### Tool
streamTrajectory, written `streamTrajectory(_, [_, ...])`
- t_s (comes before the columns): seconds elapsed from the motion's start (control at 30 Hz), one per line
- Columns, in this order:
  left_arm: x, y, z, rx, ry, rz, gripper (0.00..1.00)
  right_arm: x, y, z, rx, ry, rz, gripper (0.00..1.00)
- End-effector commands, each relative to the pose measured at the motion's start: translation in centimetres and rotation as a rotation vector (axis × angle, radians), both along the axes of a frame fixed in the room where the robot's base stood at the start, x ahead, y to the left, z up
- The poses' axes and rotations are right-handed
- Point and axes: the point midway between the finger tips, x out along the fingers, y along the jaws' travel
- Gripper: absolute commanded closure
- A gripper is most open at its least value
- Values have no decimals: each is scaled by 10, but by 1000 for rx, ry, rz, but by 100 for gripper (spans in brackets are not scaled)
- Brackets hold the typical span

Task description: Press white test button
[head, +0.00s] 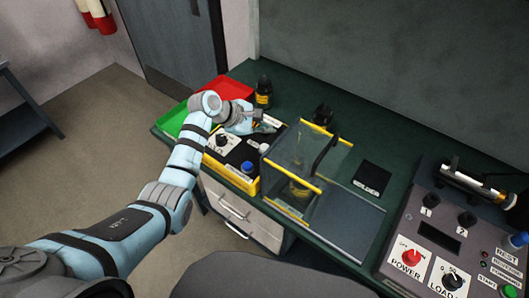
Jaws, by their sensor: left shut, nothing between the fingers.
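My left gripper (266,128) is shut and empty, above the back part of a yellow-edged box (234,177) on the green bench. The box has a dark top, a white plate with a black knob (222,141), a blue round cap (247,167) and a small pale round piece (264,147). The pale piece sits just in front of the gripper tips; whether it is the white test button cannot be told, nor whether they touch. A grey control panel (432,215) at the right carries a red POWER knob (411,256) and a black LOAD knob (452,281). My right gripper is not in view.
A clear yellow-edged enclosure (290,180) stands right of the box. Red (232,88) and green (180,122) trays and a dark bottle (263,92) lie behind and left. A black pad (372,176) lies between enclosure and panel.

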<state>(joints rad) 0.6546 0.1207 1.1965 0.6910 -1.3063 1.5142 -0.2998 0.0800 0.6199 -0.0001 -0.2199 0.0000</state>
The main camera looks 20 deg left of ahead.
Motion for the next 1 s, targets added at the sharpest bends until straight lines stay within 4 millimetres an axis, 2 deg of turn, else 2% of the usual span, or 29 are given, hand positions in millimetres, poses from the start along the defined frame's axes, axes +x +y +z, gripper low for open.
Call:
streamTrajectory(0.03, [0,0,-14,0,0,0,100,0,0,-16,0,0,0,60])
streamTrajectory(0.23, [0,0,-34,1,-2,-1,100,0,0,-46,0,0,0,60])
streamTrajectory(0.5, [0,0,-53,1,0,-1,100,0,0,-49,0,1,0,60])
streamTrajectory(1.0, [0,0,-53,0,-1,-1,100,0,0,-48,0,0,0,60])
